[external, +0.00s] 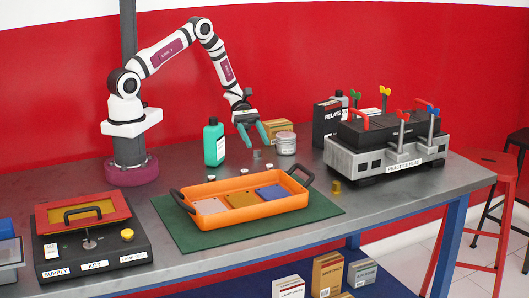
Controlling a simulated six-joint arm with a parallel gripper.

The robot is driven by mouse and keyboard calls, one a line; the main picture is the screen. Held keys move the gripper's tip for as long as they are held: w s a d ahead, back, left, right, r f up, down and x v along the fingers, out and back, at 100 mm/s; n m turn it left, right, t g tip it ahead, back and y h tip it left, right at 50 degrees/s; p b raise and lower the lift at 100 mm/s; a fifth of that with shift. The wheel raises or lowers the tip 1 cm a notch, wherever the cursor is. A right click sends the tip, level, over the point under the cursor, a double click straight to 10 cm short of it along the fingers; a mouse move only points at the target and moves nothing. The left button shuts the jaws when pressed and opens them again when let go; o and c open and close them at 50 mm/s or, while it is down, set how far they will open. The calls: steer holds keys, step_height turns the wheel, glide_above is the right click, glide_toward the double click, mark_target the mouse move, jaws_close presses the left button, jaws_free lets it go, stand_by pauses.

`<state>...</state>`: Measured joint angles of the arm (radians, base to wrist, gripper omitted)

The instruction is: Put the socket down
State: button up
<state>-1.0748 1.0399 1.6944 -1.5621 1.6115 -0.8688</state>
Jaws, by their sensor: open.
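A small grey metal cylinder (257,155), which looks like the socket, stands on the grey workbench (400,207) just below my gripper. My gripper (258,143) has green fingers spread apart, pointing down, with nothing visible between them. The fingertips seem to be just above the cylinder; the exact gap is too small to tell. Two other small metal pieces sit nearby, one grey (244,172) and one (269,167) close to the tray's back rim. A brass-coloured cylinder (336,186) stands farther right.
A green bottle (214,145) stands left of my gripper, a tin (286,144) and a cardboard box (276,127) right and behind. An orange tray (226,219) with coloured plates lies in front on a green mat (178,231). The engine trainer (385,150) stands right.

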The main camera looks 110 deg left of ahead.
steer(key=s+d+r+m+g+y, duration=0.2)
steer(key=s+d+r+m+g, duration=0.3)
steer(key=d+r+m, duration=0.3)
steer(key=s+d+r+m+g+y, duration=0.2)
steer(key=s+d+r+m+g, duration=0.25)
steer(key=d+m, duration=0.55)
steer(key=s+a+r+m+y, duration=0.1)
steer(key=s+r+m+y, duration=0.2)
steer(key=s+m+y, duration=0.5)
steer(key=s+m, duration=0.2)
steer(key=m, duration=0.3)
steer(key=shift+s+r+m+t, duration=0.3)
steer(key=shift+s+r+t, duration=0.05)
steer(key=shift+s+r, duration=0.05)
